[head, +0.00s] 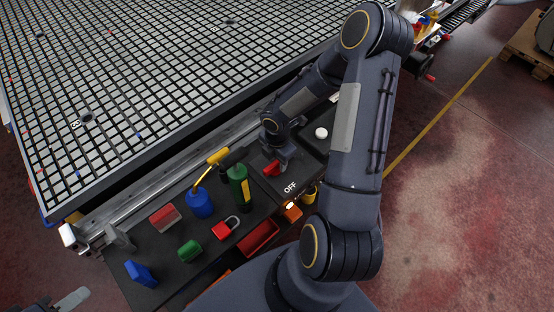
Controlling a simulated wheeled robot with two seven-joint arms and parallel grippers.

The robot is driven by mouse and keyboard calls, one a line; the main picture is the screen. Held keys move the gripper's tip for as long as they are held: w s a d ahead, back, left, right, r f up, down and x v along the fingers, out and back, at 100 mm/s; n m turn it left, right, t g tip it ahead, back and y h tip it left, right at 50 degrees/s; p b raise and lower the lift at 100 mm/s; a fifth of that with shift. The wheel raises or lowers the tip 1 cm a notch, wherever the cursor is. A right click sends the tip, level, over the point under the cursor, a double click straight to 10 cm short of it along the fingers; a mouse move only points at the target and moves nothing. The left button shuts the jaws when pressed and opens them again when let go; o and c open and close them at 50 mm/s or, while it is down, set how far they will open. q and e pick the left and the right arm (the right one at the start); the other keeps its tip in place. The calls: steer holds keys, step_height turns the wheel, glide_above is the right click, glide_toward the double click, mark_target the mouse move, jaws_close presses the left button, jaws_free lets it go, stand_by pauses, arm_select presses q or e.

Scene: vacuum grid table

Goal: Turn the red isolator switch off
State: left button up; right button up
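The red isolator switch (271,169) is a small red handle on a dark panel, beside the white word OFF. My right gripper (284,160) points down at the switch's upper right, very close to it. Its fingers are small and partly hidden, so I cannot tell whether they touch the handle or how far apart they are. My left gripper (72,299) shows only in part at the lower left edge, away from the switch.
A dark shelf holds a blue container (200,203), a green bottle (238,187), a red padlock (226,227), a green cylinder (190,251) and a blue block (140,273). The grid table (130,75) lies behind. A white round knob (321,133) sits right of the switch.

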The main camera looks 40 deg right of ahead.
jaws_close()
